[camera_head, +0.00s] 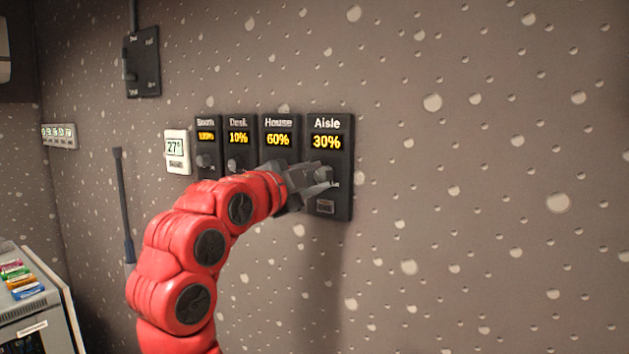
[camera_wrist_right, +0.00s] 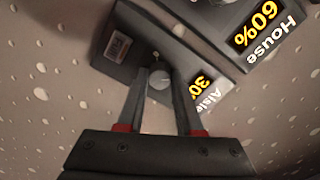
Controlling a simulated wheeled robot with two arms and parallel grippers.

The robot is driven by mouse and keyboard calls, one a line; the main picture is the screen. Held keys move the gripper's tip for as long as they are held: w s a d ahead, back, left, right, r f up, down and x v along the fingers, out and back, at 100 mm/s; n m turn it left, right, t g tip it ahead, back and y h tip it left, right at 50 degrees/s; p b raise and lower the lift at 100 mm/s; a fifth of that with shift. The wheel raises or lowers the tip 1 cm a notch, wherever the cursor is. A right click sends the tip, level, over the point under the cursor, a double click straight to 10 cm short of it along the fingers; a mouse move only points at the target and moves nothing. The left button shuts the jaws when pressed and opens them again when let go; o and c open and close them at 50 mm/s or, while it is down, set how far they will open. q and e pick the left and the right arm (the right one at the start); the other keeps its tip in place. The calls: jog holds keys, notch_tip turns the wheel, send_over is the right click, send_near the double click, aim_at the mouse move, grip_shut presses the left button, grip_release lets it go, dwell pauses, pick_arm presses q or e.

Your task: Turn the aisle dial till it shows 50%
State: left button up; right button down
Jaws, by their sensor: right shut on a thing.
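The Aisle panel (camera_head: 328,130) is the rightmost of the black wall panels, and its yellow display reads 30%. It also shows in the right wrist view (camera_wrist_right: 125,67), turned, with its display partly covered. The aisle dial (camera_wrist_right: 159,79) is a round grey knob between my right fingertips. My right gripper (camera_head: 322,178) reaches the panel from the left, and it is shut on the dial; in the head view it hides the knob. In the right wrist view the two fingers (camera_wrist_right: 160,88) sit on either side of the knob. My left gripper is not in view.
The House panel (camera_head: 280,131) reads 60% and adjoins on the left, then the Desk panel (camera_head: 238,133) at 10% and another panel (camera_head: 207,132). A white thermostat (camera_head: 176,151) reads 27. The wall right of Aisle is bare.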

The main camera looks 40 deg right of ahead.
jog(key=m, duration=0.4)
jog(key=shift+m, duration=0.3)
jog(key=m, duration=0.4)
jog(key=shift+m, duration=0.4)
jog(key=shift+f, duration=0.1)
jog(key=c, duration=0.6)
grip_release()
jog(key=shift+o, duration=0.2)
jog(key=b+v, duration=0.2)
jog(key=v, duration=1.5)
jog(key=shift+a, duration=0.2)
jog(key=shift+s, duration=0.1)
